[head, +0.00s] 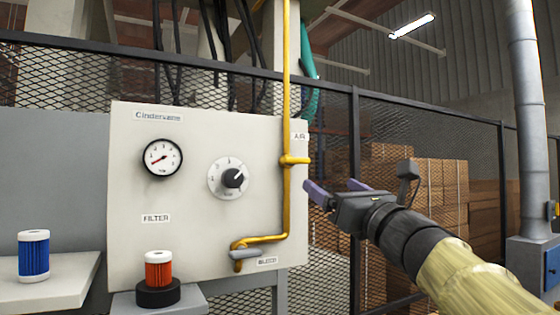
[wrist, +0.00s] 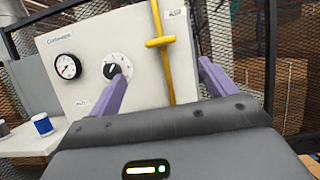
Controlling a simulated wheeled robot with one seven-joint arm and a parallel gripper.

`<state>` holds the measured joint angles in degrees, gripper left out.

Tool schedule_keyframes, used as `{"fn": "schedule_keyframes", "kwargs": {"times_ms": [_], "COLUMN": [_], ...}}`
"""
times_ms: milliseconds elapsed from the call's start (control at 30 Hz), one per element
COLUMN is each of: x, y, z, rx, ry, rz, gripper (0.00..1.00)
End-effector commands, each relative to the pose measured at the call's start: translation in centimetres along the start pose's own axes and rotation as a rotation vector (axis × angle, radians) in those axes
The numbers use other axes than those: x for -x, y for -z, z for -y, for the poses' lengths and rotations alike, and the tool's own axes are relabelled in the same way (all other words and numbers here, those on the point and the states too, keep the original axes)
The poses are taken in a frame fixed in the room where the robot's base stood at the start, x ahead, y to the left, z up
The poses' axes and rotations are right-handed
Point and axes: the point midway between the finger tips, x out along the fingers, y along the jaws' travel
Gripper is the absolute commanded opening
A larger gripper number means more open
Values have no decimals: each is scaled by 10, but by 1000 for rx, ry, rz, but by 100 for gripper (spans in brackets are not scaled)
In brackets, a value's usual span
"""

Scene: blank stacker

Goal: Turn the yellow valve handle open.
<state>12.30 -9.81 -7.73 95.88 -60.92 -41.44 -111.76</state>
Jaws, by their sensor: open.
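The yellow valve handle (head: 295,160) is a short bar lying crosswise on the vertical yellow pipe (head: 287,90), just below the AIR label. It also shows in the wrist view (wrist: 160,42), ahead of and between my fingers. My gripper (head: 329,183) has purple fingers, spread apart and empty. In the head view it is right of the handle and slightly lower, and does not appear to touch it. In the wrist view the fingers of my gripper (wrist: 162,69) point toward the panel, with the pipe showing between them.
The pale panel (head: 130,200) carries a gauge (head: 162,157), a black knob (head: 233,178) and a grey lever (head: 248,254) at BLEED. An orange filter (head: 158,268) sits on a black base; a blue filter (head: 34,255) stands on a left shelf. Mesh fence is behind.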

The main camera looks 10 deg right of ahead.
Motion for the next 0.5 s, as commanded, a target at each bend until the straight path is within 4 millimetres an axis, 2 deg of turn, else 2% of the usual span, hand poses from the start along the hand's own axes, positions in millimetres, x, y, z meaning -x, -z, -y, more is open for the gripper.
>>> {"fn": "schedule_keyframes", "kwargs": {"times_ms": [267, 500], "x": [-6, -38], "y": [0, -2], "z": [0, 1], "rx": [-6, -9], "ry": [2, 1], "rz": [-2, -3], "gripper": [84, 84]}}
